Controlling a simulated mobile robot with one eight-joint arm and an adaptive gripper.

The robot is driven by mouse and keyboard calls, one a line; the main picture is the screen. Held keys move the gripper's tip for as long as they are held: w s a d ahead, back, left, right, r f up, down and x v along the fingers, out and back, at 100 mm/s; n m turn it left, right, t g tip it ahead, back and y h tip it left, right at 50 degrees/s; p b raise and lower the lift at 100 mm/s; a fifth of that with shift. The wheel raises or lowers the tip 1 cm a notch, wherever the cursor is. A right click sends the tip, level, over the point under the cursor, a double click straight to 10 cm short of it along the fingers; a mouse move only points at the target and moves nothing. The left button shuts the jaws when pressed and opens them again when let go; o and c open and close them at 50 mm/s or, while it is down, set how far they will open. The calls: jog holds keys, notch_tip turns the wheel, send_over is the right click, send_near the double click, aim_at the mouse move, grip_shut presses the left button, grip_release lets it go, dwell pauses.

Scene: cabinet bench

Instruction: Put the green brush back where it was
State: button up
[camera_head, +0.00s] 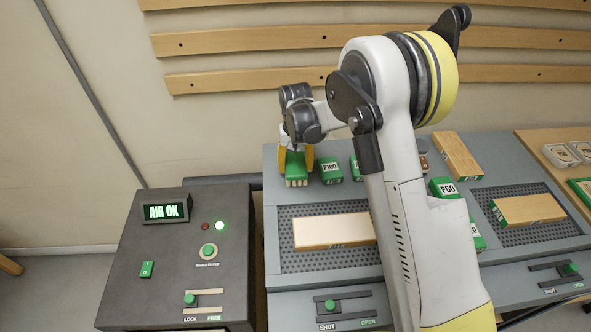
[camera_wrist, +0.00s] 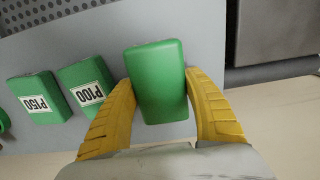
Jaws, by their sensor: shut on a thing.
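The green brush (camera_head: 297,168) is upright at the back left of the grey bench, with pale bristles at its lower end. Its plain green back fills the middle of the wrist view (camera_wrist: 158,80). My gripper (camera_head: 296,160) is shut on it, with one yellow finger on each side; the fingers also show in the wrist view (camera_wrist: 159,92). I cannot tell whether the bristles touch the bench or hang just above it.
Green blocks labelled P100 (camera_head: 331,171) and P150 (camera_wrist: 36,97) stand in a row beside the brush. A wooden board (camera_head: 334,232) lies on the perforated panel in front. A dark control box (camera_head: 165,265) reading AIR OK stands at left. My arm hides the bench's middle.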

jog(key=shift+f, duration=0.3)
jog(key=shift+f, duration=0.1)
jog(key=shift+f, duration=0.2)
jog(key=o, duration=1.1)
jog(key=shift+r, duration=0.1)
